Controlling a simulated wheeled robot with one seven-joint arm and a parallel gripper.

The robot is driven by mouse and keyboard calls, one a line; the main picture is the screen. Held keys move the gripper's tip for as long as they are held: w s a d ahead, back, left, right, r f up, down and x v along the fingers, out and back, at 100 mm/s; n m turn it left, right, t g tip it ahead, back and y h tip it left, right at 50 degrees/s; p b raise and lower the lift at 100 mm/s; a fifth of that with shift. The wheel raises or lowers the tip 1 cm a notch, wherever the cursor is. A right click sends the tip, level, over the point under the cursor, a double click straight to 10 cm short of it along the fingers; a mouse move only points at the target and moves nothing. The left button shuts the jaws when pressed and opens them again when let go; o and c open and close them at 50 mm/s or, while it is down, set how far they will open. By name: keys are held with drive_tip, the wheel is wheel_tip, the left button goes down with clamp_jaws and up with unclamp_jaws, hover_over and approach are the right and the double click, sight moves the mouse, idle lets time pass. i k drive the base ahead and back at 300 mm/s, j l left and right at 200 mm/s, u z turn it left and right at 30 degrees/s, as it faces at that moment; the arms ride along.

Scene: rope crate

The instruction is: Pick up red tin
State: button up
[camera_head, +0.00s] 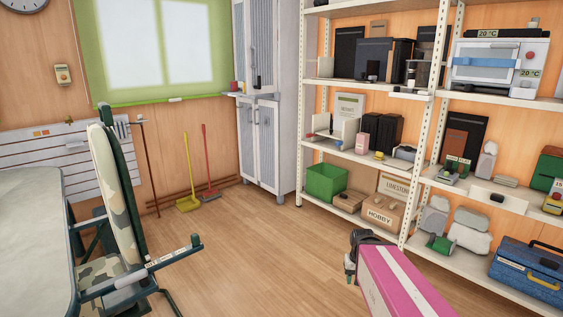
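No red tin can be made out for sure. A small red object (234,86) stands on a narrow ledge at the front of the grey cabinet, too small to identify. My gripper (350,270) is dark and hangs low over the floor at the lower middle, far from that ledge. Its fingers are small and partly hidden, so I cannot tell whether they are open or shut. I see nothing held in it.
The grey cabinet (262,145) stands in the back corner. Shelves (417,95) full of boxes line the right side. A camouflage chair (115,185) and pale table (30,230) stand left. A yellow dustpan (188,203) leans at the back wall. The middle floor (230,255) is clear.

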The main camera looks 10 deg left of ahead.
sight(233, 83)
drive_tip(key=i+j+u, duration=0.1)
drive_tip(key=i+u, duration=0.15)
drive_tip(key=i, duration=0.75)
drive_tip(key=i+l+u, duration=0.15)
drive_tip(key=i+u, duration=0.15)
drive_tip(key=i, duration=0.7)
drive_tip(key=i+j+u, duration=0.15)
drive_tip(key=i, duration=0.6)
drive_tip(key=i+j+u, duration=0.15)
drive_tip(key=i, duration=0.55)
